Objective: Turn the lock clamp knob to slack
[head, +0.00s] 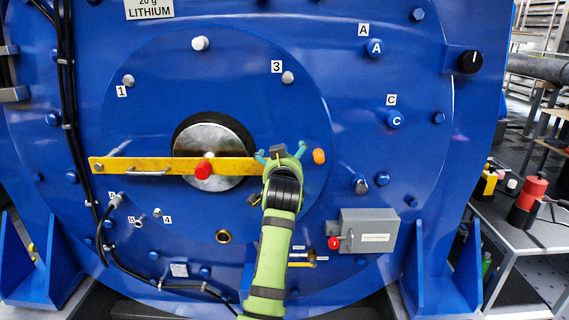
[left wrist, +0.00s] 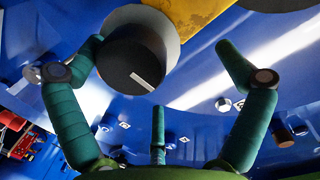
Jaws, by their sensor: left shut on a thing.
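A black knob (left wrist: 134,58) with a white pointer line fills the upper middle of the left wrist view, beside the yellow bar (left wrist: 190,12). My left gripper (left wrist: 158,52) has its teal fingers around this knob; the left finger touches its side, and a gap shows toward the right finger. In the head view my left gripper (head: 281,154) is at the right end of the yellow bar (head: 130,165) and hides the knob there. The white line points toward the lower right in the wrist view. My right gripper is in neither view.
The bar crosses a round silver hub with a red knob (head: 203,170) on the blue housing (head: 150,80). An orange knob (head: 319,156) is just right of the gripper. A grey box (head: 370,231) with a red knob is lower right. Black cables run down the left.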

